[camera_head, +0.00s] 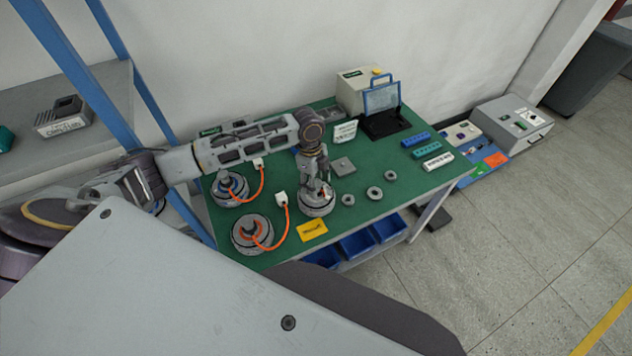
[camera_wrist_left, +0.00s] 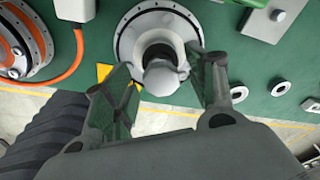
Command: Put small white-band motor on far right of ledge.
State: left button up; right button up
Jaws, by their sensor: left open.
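A small round grey motor with a pale rim (camera_head: 315,210) stands on the green bench at its front middle. In the left wrist view this motor (camera_wrist_left: 128,46) shows a white ring and a pale central hub (camera_wrist_left: 160,68). My left gripper (camera_head: 322,184) points down directly over it. The left wrist view shows the gripper's open fingers (camera_wrist_left: 160,72) on either side of the hub, with gaps; contact cannot be told. Two other motors, a rear one (camera_head: 221,195) and a larger front one (camera_head: 243,240), have orange cables. My right gripper is not in view.
The green bench (camera_head: 428,182) carries several metal rings (camera_head: 375,193), a yellow label (camera_head: 312,230) and a tester box (camera_head: 355,92). A grey shelf (camera_head: 118,85) with blue posts stands left. Blue bins (camera_head: 357,246) sit below the bench.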

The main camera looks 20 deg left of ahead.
pick_arm(q)
jog(key=shift+a+r+p, duration=0.15)
jog(key=shift+r+p, duration=1)
jog(key=shift+p, duration=0.05)
jog(key=shift+w+a+r+p, duration=0.1)
jog(key=shift+a+r+p, duration=0.05)
jog(key=shift+r+p, duration=1)
notch_tip(320, 180, up, 7)
jog(key=shift+a+b, duration=0.35)
jog(key=shift+a, duration=0.05)
